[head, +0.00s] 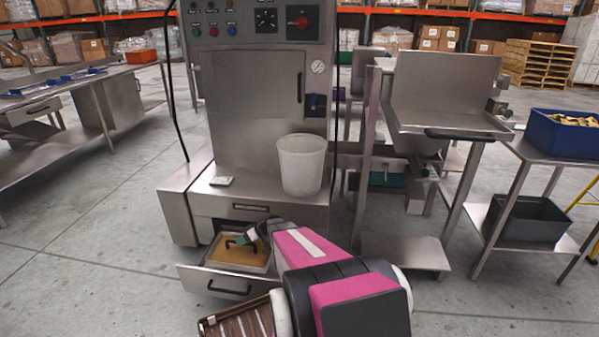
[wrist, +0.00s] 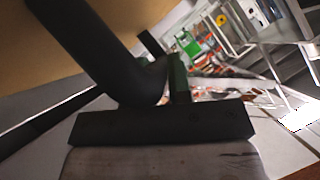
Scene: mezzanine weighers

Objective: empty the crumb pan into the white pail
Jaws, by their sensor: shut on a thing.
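The crumb pan (head: 240,267) is a shallow metal pan with tan crumbs in it. It sits in the pulled-out lower drawer of the steel machine and has a dark handle over it. My gripper (head: 247,238) reaches down to this handle and is shut on it. The wrist view shows the dark jaws (wrist: 165,92) close up, with a tan surface behind at upper left; the exact grip is hard to make out there. The white pail (head: 301,168) stands upright on the machine's ledge, above and to the right of the drawer. Its inside bottom is hidden.
The open drawer (head: 228,286) sticks out from the steel machine (head: 260,95). A small pale item (head: 221,181) lies on the ledge left of the pail. A brown slatted tray (head: 235,320) is at the bottom. A steel hopper stand (head: 445,90) is right. Floor is clear at left.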

